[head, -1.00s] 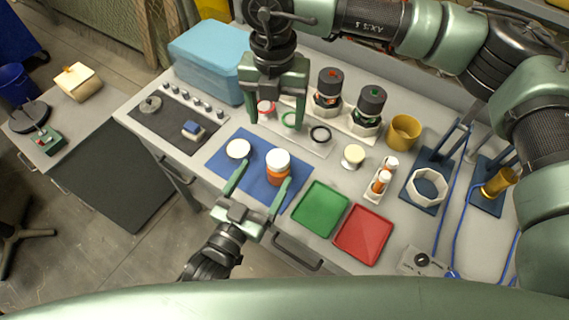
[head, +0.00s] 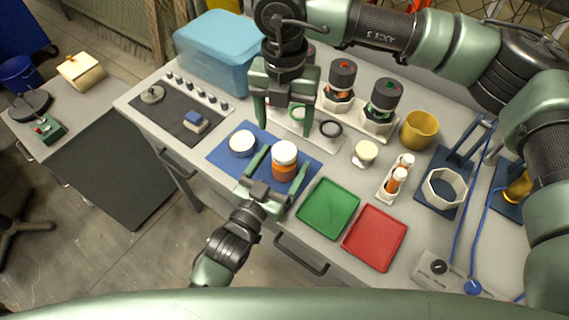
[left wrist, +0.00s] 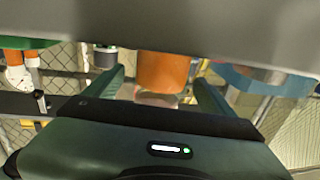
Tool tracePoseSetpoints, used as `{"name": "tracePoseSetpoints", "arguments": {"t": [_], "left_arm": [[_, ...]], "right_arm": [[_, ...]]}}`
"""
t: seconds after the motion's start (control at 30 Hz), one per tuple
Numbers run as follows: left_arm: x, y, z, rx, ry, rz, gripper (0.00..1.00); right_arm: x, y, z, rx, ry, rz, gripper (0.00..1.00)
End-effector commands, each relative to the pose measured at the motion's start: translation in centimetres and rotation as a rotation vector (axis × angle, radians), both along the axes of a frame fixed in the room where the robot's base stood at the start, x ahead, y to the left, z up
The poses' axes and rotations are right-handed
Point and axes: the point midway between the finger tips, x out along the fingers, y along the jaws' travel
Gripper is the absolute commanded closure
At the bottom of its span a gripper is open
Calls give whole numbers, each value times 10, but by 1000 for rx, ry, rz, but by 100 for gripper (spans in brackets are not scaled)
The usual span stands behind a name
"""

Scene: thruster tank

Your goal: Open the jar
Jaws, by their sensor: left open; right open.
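The jar (head: 285,172) is orange with a white lid (head: 285,152). It stands upright on a blue mat (head: 222,157). My left gripper (head: 287,158) is open, with one finger on each side of the jar. In the left wrist view the orange jar body (left wrist: 163,70) shows upside down between the two fingers, with gaps on both sides; the lid is blurred below it. My right gripper (head: 284,123) is open and empty, pointing down behind the jar, over a plate with rings.
A white round dish (head: 242,143) sits left of the jar on the mat. A green tray (head: 328,207) and a red tray (head: 374,238) lie at the right front. A cream-topped knob (head: 365,152) and dark-capped units (head: 383,98) stand to the right and behind.

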Motion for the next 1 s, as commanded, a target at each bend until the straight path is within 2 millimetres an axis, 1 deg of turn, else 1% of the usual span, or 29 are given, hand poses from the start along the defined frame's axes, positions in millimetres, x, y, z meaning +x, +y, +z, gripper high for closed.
{"name": "tracePoseSetpoints", "arguments": {"t": [0.03, 0.13, 0.43, 0.47, 0.5, 0.57, 0.6, 0.67, 0.7, 0.73, 0.77, 0.9, 1.0], "left_arm": [[5, -3, 0, 0, -1, 0, 16], [10, -5, 0, 1, 0, 0, 16], [12, -6, 0, 1, 0, 0, 16], [12, -6, 0, 1, 0, 0, 21], [12, -6, 0, 1, 0, 0, 32], [12, -6, 0, 1, 0, 0, 49], [12, -6, 0, 1, 0, 0, 60], [12, -6, 0, 1, 0, 0, 77], [12, -6, 0, 1, 0, 0, 88], [12, -6, 0, 1, 0, 0, 96], [12, -6, 0, 1, 0, 0, 100], [12, -6, 0, 1, 0, 0, 100], [12, -6, 0, 1, 0, 0, 100]], "right_arm": [[0, 0, 0, 0, 0, 0, 30], [0, 0, 0, 0, 0, 0, 30], [0, 0, 0, 0, 0, 0, 30], [0, 0, 0, 0, 0, 0, 30], [0, 0, 0, 0, 0, 0, 30], [0, 0, 0, 0, 0, 0, 30], [0, 0, 0, 0, 0, 0, 30], [0, 0, 0, 0, 0, 0, 30], [0, 0, 0, 0, 0, 0, 30], [0, 0, 0, 0, 0, 0, 30], [0, 0, 0, 0, 0, 0, 30], [0, 0, 0, 0, 0, -14, 30], [0, 0, 0, 0, 1, -97, 30]]}}
